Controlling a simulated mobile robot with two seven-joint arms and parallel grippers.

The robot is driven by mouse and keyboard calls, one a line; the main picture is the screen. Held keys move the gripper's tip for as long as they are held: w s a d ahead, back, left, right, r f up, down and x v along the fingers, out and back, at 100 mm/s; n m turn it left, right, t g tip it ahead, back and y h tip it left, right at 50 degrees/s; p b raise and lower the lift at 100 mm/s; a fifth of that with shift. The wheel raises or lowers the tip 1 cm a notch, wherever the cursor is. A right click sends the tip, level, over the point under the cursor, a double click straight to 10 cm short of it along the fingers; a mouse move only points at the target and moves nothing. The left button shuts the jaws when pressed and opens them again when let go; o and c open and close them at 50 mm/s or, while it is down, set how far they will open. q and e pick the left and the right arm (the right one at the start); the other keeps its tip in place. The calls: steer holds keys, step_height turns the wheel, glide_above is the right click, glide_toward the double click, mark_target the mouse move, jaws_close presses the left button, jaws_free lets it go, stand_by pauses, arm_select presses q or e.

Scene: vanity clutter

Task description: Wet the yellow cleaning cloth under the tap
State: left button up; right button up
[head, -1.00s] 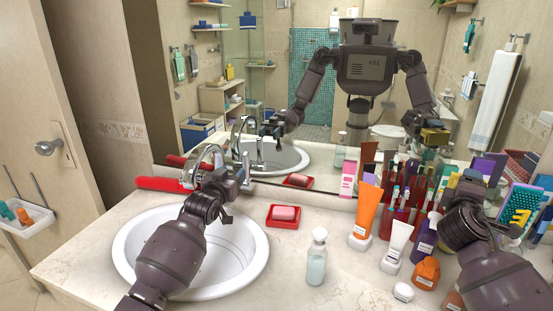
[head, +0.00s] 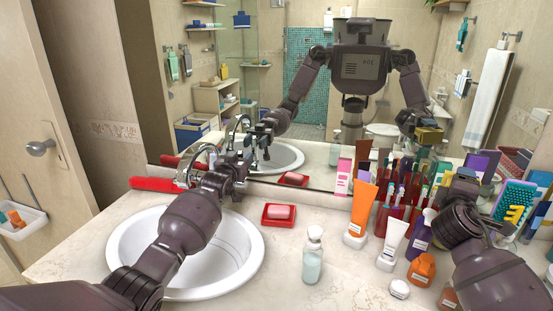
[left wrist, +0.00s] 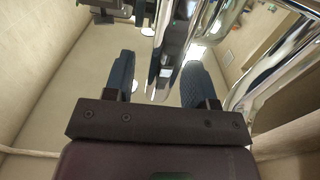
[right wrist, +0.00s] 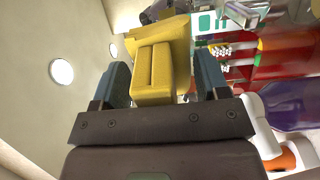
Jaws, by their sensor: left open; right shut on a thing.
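The chrome tap (head: 200,155) stands at the back of the white sink (head: 118,250). My left gripper (head: 236,168) is at the tap. In the left wrist view its two dark fingers (left wrist: 154,85) are open, with a chrome part of the tap (left wrist: 165,60) between them; I cannot tell whether they touch it. My right gripper (right wrist: 155,82) is shut on the folded yellow cleaning cloth (right wrist: 160,60). That arm is over the right side of the counter, away from the sink. In the head view the cloth is mostly hidden by the gripper, but shows in the mirror.
A red soap dish (head: 280,224) with pink soap and a clear bottle (head: 313,258) stand right of the sink. An orange tube (head: 362,208), a white tube (head: 393,240) and several cosmetics crowd the counter around my right arm. The mirror (head: 300,130) runs behind. A red item (head: 155,184) lies left of the tap.

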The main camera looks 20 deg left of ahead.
arm_select(q)
jaws_close()
stand_by(0.4)
steer(key=shift+d, duration=0.1)
arm_select(e)
steer(key=shift+a+f, duration=0.1)
